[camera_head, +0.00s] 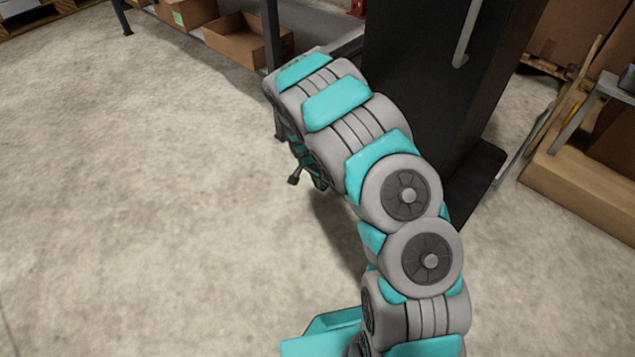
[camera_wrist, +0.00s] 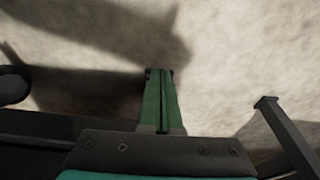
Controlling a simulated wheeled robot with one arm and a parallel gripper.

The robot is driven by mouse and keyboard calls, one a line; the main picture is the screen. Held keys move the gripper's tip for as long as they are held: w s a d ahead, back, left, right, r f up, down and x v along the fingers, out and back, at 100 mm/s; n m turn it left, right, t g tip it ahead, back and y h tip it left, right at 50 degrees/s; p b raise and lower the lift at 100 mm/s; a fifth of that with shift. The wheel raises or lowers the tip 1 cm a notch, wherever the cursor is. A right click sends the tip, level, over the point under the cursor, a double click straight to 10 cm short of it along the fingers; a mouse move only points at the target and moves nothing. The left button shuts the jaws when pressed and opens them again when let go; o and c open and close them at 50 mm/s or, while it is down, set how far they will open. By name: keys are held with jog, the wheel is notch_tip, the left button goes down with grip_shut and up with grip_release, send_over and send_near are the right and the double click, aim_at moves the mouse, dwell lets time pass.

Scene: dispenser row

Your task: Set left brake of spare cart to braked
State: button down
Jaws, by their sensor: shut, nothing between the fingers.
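My gripper is mostly hidden behind my arm in the head view, where only green parts of it (camera_head: 318,174) show. In the wrist view its two green fingers (camera_wrist: 159,74) are shut together, with nothing between them, above the concrete floor. A dark bar with a flat end (camera_wrist: 283,126) stands to the right of the fingers, apart from them. It may be a brake lever, but I cannot tell. A small dark lever-like piece (camera_head: 294,179) shows beside the gripper in the head view. The cart's body and the brake's setting cannot be made out.
A tall black cabinet-like body (camera_head: 412,62) with a grey handle stands right behind my arm. A dark rounded part (camera_wrist: 12,86) is at the wrist view's left edge. An open cardboard box (camera_head: 240,42) sits on a low shelf at the back. The floor at left is clear.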

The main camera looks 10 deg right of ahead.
jog(key=shift+r, duration=0.75)
jog(key=shift+r, duration=0.1)
jog(key=s+a+r, duration=0.2)
jog(key=a+r, duration=0.1)
jog(key=r, duration=0.2)
jog(key=s+a+r+p, duration=0.1)
jog(key=s+a+r, duration=0.1)
jog(key=r, duration=0.4)
jog(key=shift+s+a+r, duration=0.2)
jog(key=shift+a, duration=0.3)
